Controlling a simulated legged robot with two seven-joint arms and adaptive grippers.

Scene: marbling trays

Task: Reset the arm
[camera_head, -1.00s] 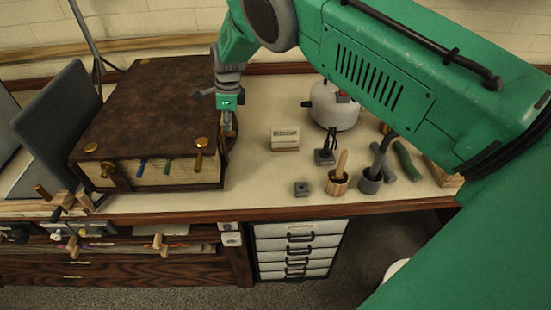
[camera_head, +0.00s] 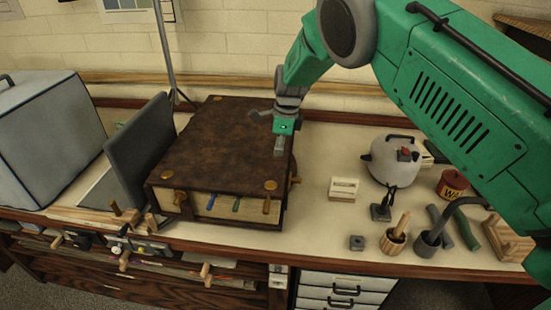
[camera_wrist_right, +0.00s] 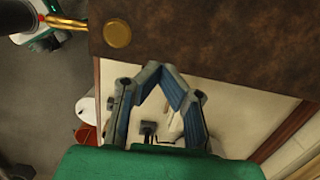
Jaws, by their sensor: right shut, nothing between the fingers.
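My right arm comes in from the right in the head view. Its gripper (camera_head: 279,150) hangs, fingers pointing down, in front of the right part of the large brown leather-topped box (camera_head: 215,140). In the right wrist view the blue-padded fingers (camera_wrist_right: 162,72) meet at their tips with nothing between them. The box's brown top with a round brass stud (camera_wrist_right: 117,33) lies just past the tips there. Whether the fingers touch the box cannot be told. My left gripper is in neither view.
On the bench right of the box are a small cream block (camera_head: 343,189), a grey-white kettle-like pot (camera_head: 394,160), a wooden cup (camera_head: 393,241), a dark grey cup (camera_head: 427,245) and a red can (camera_head: 453,184). A grey panel (camera_head: 146,150) and a grey case (camera_head: 47,135) stand left.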

